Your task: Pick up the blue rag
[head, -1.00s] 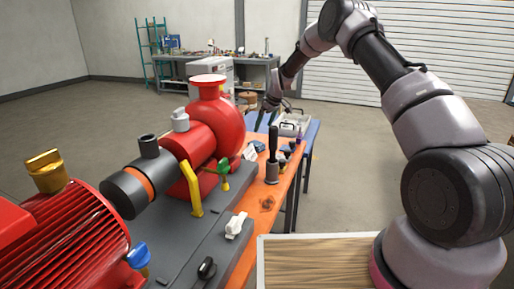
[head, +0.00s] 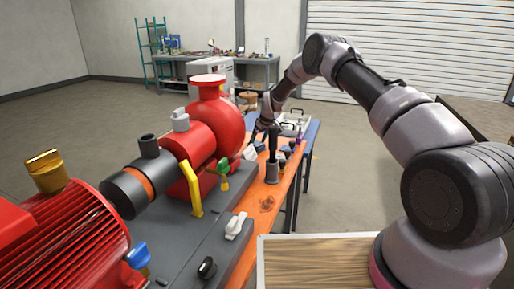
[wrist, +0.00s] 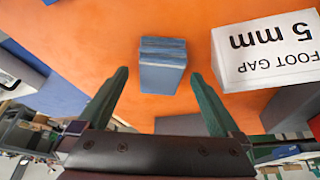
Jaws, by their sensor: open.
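The blue rag (wrist: 162,66) is a small folded stack lying on the orange bench top in the wrist view. It also shows small in the head view (head: 259,147), beside the red pump. My gripper (wrist: 158,80) is open, with its two dark green fingers spread on either side of the rag's near part in the picture. No contact with the rag shows, and the height of the fingertips above the bench is hard to tell. In the head view my gripper is small and partly hidden behind a dark upright handle.
A white box marked "FOOT GAP 5 mm" (wrist: 268,50) stands close to the right of the rag in the wrist view. The red pump (head: 214,120) and a dark upright handle in a grey holder (head: 272,165) stand near my gripper. Orange bench top is clear left of the rag.

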